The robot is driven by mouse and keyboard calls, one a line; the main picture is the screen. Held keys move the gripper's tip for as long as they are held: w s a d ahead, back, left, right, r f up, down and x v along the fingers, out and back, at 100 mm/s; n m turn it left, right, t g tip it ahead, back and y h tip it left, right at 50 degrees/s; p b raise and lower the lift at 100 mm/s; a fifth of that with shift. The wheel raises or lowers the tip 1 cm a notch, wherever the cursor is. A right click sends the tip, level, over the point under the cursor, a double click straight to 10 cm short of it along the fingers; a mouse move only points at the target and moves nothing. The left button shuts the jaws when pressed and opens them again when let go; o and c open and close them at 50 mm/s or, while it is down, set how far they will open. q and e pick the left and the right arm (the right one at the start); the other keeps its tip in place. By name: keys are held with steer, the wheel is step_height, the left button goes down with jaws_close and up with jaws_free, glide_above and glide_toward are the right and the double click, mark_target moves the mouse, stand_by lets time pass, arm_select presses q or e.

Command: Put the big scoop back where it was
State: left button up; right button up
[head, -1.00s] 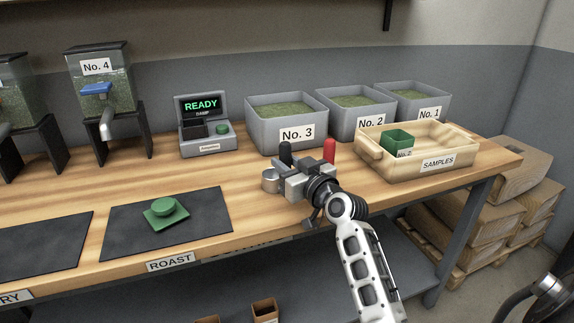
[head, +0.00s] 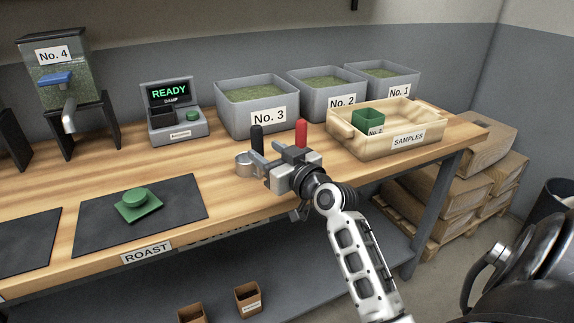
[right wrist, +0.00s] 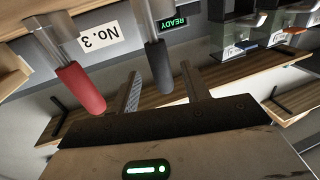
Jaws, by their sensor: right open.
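Two scoops stand handle-up near the front of the bench: one with a black handle (head: 256,138), one with a red handle (head: 301,133). I cannot tell which is the big one. A steel cup (head: 243,164) shows beside my right gripper (head: 258,168), below the black handle. In the right wrist view, the black handle (right wrist: 158,66) appears between the open fingers of my right gripper (right wrist: 160,72), beyond their tips or apart from them. The red handle (right wrist: 80,88) is outside them. The scoops' lower ends are partly hidden. My left gripper is not in view.
Grey bins No. 3 (head: 235,118), No. 2 (head: 305,96) and No. 1 (head: 405,82) stand behind. A scale (head: 188,130) and a dark mat (head: 95,235) are left. A dark rounded machine (head: 535,270) is right.

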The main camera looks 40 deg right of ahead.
steer(key=s, duration=0.7)
arm_select(q)
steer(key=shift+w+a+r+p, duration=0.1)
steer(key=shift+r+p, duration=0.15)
steer(key=shift+p, duration=0.45)
arm_select(e)
steer(key=s+a+f+n+g+y, duration=0.1)
steer(key=s+a+f+g+y, duration=0.1)
steer(key=s+a+f, duration=0.5)
steer(key=s+a+f+n+g+y, duration=0.1)
steer(key=s+a+f+g, duration=0.4)
steer(key=a+f, duration=0.9)
steer(key=shift+s+a+y, duration=0.25)
steer(key=shift+s+y, duration=0.15)
steer(key=shift+s, duration=1.15)
